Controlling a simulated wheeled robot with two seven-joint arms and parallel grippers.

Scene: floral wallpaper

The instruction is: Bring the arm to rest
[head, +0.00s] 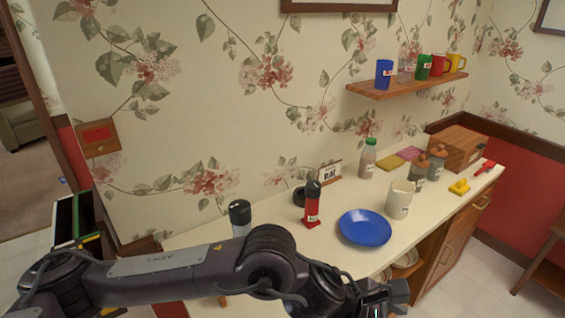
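My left arm comes in from the left and stretches across the bottom of the head view, in front of the counter (215,245). Its gripper (392,296) is at the lower right end of the arm, in front of the counter's front edge and below the blue plate (365,228). The gripper is small, dark and partly cut by the bottom edge, so I cannot tell its opening. I see nothing clearly held in it. My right gripper is not in view.
A red bottle with a black top (312,207), a dark-capped bottle (239,214), a white mug (399,199), a green-capped bottle (368,158) and a wooden box (458,148) stand on the counter. A wall shelf (405,86) holds several cups. Floor is free at lower right.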

